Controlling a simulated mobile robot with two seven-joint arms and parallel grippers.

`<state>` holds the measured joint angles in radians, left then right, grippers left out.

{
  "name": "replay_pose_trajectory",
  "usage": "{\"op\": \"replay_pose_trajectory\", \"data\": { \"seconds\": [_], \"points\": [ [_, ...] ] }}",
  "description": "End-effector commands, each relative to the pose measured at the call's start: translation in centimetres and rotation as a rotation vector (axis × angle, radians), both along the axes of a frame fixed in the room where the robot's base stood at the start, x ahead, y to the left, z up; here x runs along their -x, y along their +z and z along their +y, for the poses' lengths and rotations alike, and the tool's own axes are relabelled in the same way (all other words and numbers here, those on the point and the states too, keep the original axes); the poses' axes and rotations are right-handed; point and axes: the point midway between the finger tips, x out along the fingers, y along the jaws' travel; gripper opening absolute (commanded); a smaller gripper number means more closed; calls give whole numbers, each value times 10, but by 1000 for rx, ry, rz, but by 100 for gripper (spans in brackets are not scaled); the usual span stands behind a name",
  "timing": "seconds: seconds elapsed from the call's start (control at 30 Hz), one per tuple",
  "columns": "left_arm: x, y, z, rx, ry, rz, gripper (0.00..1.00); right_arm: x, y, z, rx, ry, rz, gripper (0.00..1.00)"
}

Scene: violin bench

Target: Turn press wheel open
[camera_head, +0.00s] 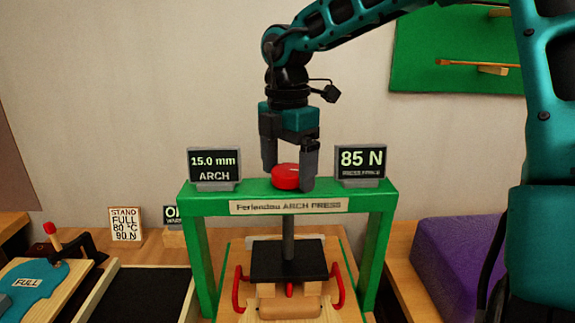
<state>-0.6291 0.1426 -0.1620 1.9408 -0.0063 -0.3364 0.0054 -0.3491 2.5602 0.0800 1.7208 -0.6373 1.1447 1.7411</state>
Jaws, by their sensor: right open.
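The red press wheel (286,178) sits on top of the green press frame (200,202), at the middle of its beam. My right gripper (289,177) points straight down over the wheel, one finger on each side of it. The jaws are open, and I cannot tell whether a finger touches the wheel. The right finger hides part of the wheel's right edge. A grey screw (288,235) runs down from the beam to a black press plate (288,262) above wooden blocks. My left gripper is not in view.
A display reading 15.0 mm ARCH (214,167) and one reading 85 N (361,163) stand on the beam, either side of my gripper. Red handles (338,288) flank the plate. A sign (125,225), black tray (135,294) and purple block (465,262) are around the press.

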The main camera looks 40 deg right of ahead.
Motion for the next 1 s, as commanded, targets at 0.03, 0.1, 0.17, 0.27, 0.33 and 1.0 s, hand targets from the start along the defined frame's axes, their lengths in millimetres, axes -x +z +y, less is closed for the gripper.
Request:
{"op": "replay_pose_trajectory", "data": {
  "seconds": [0.03,0.1,0.17,0.27,0.33,1.0],
  "points": [
    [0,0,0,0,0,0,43,0,0,0,0,0,0,88],
    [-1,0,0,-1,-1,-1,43,0,0,0,0,0,0,88],
    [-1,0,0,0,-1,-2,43,0,0,0,0,0,0,88],
    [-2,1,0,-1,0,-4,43,0,0,0,0,0,0,80],
    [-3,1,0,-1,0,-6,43,0,0,0,0,0,0,74],
    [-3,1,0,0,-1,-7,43,0,0,0,-1,19,-1,32]
  ]
}}
